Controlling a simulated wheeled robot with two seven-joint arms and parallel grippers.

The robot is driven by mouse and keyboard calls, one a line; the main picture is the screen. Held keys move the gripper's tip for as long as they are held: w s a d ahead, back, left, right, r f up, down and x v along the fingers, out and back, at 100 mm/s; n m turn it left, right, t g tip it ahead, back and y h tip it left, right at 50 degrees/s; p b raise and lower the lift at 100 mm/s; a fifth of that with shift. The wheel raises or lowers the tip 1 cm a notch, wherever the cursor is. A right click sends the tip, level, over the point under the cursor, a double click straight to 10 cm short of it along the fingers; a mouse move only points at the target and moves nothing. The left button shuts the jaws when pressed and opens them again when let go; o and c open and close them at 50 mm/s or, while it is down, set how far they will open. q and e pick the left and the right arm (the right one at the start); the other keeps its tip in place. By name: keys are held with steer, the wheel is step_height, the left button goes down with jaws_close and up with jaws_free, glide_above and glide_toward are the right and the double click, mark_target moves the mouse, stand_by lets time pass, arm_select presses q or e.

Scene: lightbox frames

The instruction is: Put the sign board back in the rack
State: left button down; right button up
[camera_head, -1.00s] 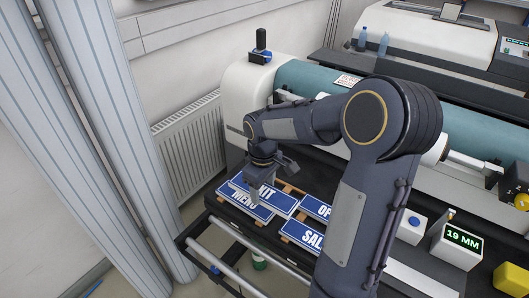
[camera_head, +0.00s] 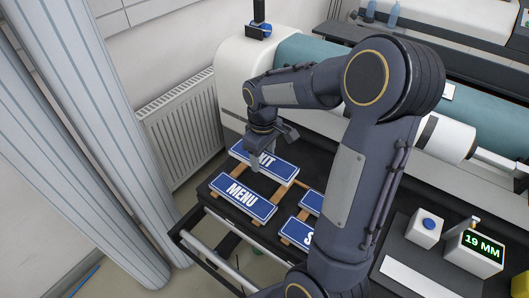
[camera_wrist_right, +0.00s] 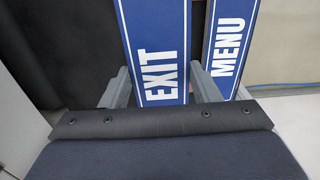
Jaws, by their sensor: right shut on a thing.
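The blue EXIT sign board (camera_head: 283,168) is in my right gripper (camera_head: 260,158), at the back left of the rack in the head view. In the right wrist view, the fingers (camera_wrist_right: 162,88) stand on either side of the EXIT board (camera_wrist_right: 152,40). Whether it touches the rack below is unclear. The rack is a dark tray with wooden strips (camera_head: 282,194). The MENU board (camera_head: 243,197) lies in front of EXIT and also shows in the wrist view (camera_wrist_right: 228,50). My left gripper is out of view.
Two more blue boards, one lettered with S (camera_head: 297,234), lie at the right, partly hidden by my right arm. A metal rail frame (camera_head: 205,258) runs in front. A white roller machine (camera_head: 233,75) stands behind. A radiator (camera_head: 180,125) and curtain (camera_head: 95,130) are left.

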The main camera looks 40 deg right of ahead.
mark_target(263, 156)
steer(key=f, duration=0.1)
steer(key=f+b, duration=0.2)
steer(key=shift+w+d+f, duration=0.25)
steer(key=shift+f, duration=0.05)
steer(key=shift+s+a+f+b, duration=0.15)
steer(key=shift+f+b, duration=0.65)
steer(key=shift+f, duration=0.4)
steer(key=o, duration=1.1)
steer(key=shift+r, duration=0.1)
step_height(263, 156, up, 8)
steer(key=shift+f, duration=0.25)
steer(key=shift+r, duration=0.15)
